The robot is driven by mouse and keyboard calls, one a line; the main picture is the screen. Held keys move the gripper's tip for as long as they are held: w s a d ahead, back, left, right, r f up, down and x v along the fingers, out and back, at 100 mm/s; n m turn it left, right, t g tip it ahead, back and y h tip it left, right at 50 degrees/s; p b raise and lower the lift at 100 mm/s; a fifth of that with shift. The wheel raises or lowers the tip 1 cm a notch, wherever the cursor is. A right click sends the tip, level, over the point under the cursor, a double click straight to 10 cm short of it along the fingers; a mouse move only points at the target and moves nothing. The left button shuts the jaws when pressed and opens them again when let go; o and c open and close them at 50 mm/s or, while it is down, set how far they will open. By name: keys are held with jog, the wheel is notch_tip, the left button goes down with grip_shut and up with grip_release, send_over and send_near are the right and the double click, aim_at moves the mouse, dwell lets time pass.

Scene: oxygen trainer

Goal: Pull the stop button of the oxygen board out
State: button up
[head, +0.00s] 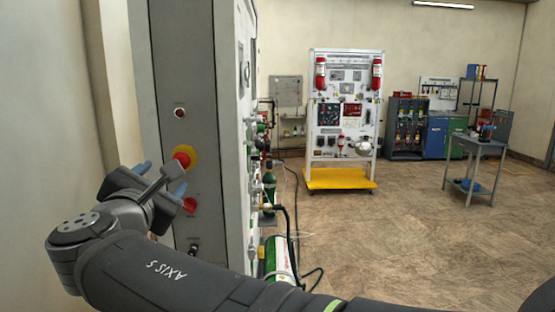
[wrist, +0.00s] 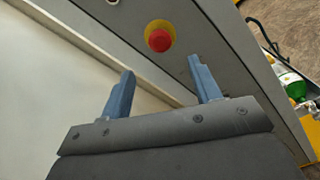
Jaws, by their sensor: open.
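The stop button is a red mushroom head on a round yellow plate, on the narrow grey side panel of the oxygen board (head: 172,60). In the head view the stop button (head: 182,158) sits just above and beyond my gripper (head: 162,175). In the wrist view the stop button (wrist: 159,39) lies ahead of my open blue fingers, above the gap between them and apart from both. My gripper (wrist: 160,88) is empty. Its tips point towards the panel, and I cannot tell from these frames how far off they are.
A small red indicator (head: 180,113) is above the stop button. A red switch (head: 190,205) and a black switch (head: 194,248) are below. Green cylinders (head: 270,185) and hoses stand right of the board. A white panel stand (head: 345,110) and a cart (head: 478,150) are farther off, across open floor.

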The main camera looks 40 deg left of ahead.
aim_at(181, 161)
jog(key=x, duration=1)
jog(key=shift+f, duration=0.1)
